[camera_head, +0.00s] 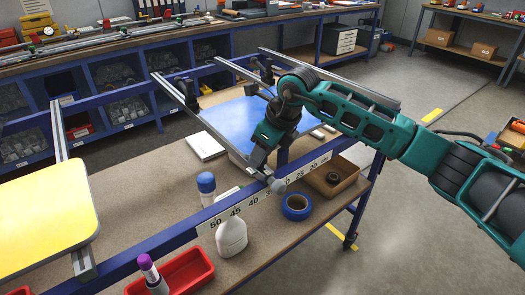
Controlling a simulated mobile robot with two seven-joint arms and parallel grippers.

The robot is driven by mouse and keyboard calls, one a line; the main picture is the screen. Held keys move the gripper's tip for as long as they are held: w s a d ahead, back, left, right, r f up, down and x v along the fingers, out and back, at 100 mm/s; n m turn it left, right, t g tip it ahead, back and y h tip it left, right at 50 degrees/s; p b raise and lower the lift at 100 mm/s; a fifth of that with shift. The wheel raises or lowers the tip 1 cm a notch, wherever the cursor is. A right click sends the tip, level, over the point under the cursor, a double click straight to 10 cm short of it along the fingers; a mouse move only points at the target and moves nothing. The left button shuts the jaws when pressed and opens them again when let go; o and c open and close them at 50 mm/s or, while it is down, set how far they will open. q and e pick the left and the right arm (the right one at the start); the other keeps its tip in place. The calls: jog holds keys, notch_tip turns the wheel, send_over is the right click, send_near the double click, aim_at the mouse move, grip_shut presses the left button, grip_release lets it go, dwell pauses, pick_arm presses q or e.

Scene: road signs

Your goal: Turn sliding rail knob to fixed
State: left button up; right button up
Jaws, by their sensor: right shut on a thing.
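My right arm comes in from the right, and its gripper (272,170) points down at the near rail (160,247), which carries a number scale (262,196). The gripper is shut on a small grey knob (278,187) at the front of the rail, below a sliding crossbar (222,140). The fingers cover part of the knob, and I cannot tell its setting. A blue sign panel (238,124) lies behind the gripper, under the arm. My left gripper is not in view.
On the bench, a white bottle (231,238), a blue tape roll (296,207), a cardboard box (333,176) and a red tray (180,272) stand close to the rail. A yellow sign panel (45,225) is at the left. Shelves with bins stand behind.

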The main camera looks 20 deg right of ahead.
jog(key=m+t+h+b, duration=0.1)
jog(key=m, duration=0.3)
jog(key=shift+a+m+b, duration=0.15)
jog(key=shift+m+b, duration=0.15)
jog(key=shift+b, duration=0.1)
jog(key=m+h+b, duration=0.1)
jog(key=m, duration=0.1)
jog(key=m+h+b, duration=0.1)
jog(key=m, duration=0.2)
jog(key=shift+a+f+h, duration=0.1)
jog(key=shift+a+h, duration=0.1)
jog(key=shift+h, duration=0.1)
jog(key=m+h+b, duration=0.1)
jog(key=m+b, duration=0.1)
jog(key=m, duration=0.2)
jog(key=shift+a, duration=0.15)
jog(key=m+g+h, duration=0.1)
jog(key=m, duration=0.1)
jog(key=shift+m+b, duration=0.4)
jog(key=shift+m, duration=0.4)
jog(key=shift+h, duration=0.3)
jog(key=shift+m, duration=0.3)
